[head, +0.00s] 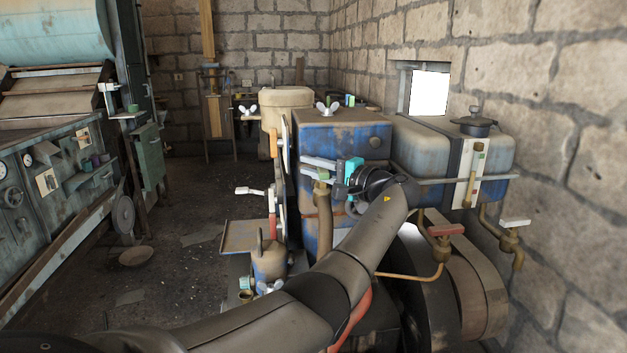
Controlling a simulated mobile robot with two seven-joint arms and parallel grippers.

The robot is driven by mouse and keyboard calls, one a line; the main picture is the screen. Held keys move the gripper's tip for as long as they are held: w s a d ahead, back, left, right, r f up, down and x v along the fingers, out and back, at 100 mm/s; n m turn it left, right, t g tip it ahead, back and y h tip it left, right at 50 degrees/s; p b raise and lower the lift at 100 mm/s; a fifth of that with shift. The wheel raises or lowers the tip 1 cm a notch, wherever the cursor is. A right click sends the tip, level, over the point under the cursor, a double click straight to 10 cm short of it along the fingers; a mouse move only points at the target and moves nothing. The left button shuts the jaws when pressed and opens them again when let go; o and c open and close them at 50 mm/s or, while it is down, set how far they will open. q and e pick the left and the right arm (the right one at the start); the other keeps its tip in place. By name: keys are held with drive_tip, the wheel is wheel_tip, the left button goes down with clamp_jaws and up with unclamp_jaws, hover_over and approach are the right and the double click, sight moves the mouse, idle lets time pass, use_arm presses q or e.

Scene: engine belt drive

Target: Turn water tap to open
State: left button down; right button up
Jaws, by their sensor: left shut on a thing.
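My left arm reaches from the lower left to the blue engine block. Its gripper (322,168), with teal parts at its base, points left across the block's front face. Pale bars extend from it at the top of an upright brown pipe with a brass tap (322,188). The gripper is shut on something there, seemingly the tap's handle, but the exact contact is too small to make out. Other taps show: a brass one with a red handle (446,230) and one with a white handle (514,222) at the right. My right gripper is not in view.
The blue engine block (345,135) and a blue tank (420,150) stand beside the stone wall at the right. Large wheels (468,290) sit below the tank. A pale lever (250,190) stands left of the block. Dark floor (200,240) is open at the left, before a machine panel.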

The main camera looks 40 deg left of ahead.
use_arm(q)
drive_tip(key=shift+s+n+g+b, duration=0.15)
drive_tip(key=shift+n+g+b, duration=0.35)
drive_tip(key=shift+g+b, duration=0.3)
drive_tip(key=c, duration=0.8)
unclamp_jaws()
drive_tip(key=w+d+b, duration=0.1)
drive_tip(key=w+d, duration=0.1)
drive_tip(key=d, duration=1.3)
